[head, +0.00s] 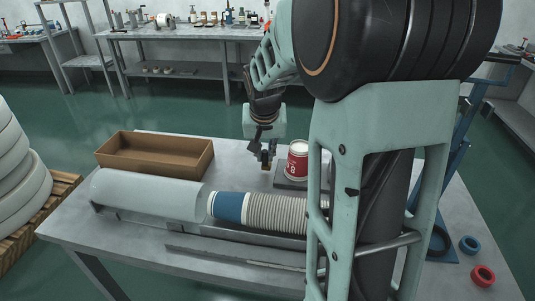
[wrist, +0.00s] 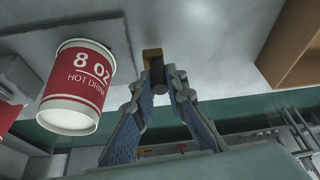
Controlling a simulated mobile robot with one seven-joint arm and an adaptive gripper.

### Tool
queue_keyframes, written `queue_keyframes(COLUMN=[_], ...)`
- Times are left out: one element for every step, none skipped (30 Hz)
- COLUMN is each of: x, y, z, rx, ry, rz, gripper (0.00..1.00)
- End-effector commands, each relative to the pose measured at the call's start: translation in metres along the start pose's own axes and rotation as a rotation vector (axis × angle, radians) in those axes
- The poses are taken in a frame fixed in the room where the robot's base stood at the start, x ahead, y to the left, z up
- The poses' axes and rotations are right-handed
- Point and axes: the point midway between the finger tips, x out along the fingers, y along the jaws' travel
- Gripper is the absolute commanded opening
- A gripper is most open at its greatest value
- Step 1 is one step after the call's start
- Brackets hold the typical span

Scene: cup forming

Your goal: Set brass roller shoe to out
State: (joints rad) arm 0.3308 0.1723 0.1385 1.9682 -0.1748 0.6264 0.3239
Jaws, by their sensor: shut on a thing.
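The brass roller shoe (head: 265,157) is a small brass-coloured block beside the red and white paper cup. It also shows in the wrist view (wrist: 152,56), right at my fingertips, with a dark round part below it. My gripper (head: 266,146) is shut on the shoe; its two blue-padded fingers (wrist: 160,76) converge there in the wrist view. The fingertips hide part of the shoe. The cup (head: 297,161) stands narrow end up on a grey plate (head: 284,183), just right of the shoe; it shows large in the wrist view (wrist: 80,85).
An open brown box (head: 155,168) stands at the table's back left. In front lie a clear half-tube cover (head: 147,195) and a long row of nested cups (head: 275,213), blue at one end. My arm hides the table's right part.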

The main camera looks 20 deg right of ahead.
Motion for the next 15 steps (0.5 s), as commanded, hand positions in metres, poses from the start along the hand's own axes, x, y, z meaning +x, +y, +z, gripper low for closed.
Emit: queue_keyframes(x=[-0.001, -0.0011, -0.0011, -0.0011, -0.001, -0.001, -0.0009, -0.0009, -0.0008, -0.0008, -0.0008, -0.0007, -0.0007, -0.0007, -0.001], y=[-0.0047, -0.0049, -0.0049, -0.0048, -0.0046, -0.0044, -0.0042, -0.004, -0.0038, -0.0037, -0.0036, -0.0034, -0.0033, -0.0032, -0.0031], z=[-0.0014, -0.0015, -0.0015, -0.0015, -0.0014, -0.0014, -0.0013, -0.0013, -0.0012, -0.0012, -0.0012, -0.0011, -0.001, -0.001, -0.001], rx=[-0.003, -0.003, -0.003, -0.003, -0.003, -0.003, -0.003, -0.003, -0.003, -0.003, -0.003, -0.003, -0.003, -0.003, -0.003], ry=[0.005, 0.005, 0.005, 0.005, 0.005, 0.005, 0.005, 0.004, 0.004, 0.004, 0.004, 0.004, 0.004, 0.004, 0.003], rz=[-0.007, -0.007, -0.007, -0.007, -0.007, -0.007, -0.006, -0.006, -0.006, -0.006, -0.006, -0.005, -0.005, -0.005, -0.005], gripper=[0.14, 0.18, 0.2, 0.2, 0.2, 0.2, 0.2, 0.2, 0.2, 0.2, 0.2, 0.2, 0.2, 0.2, 0.2])
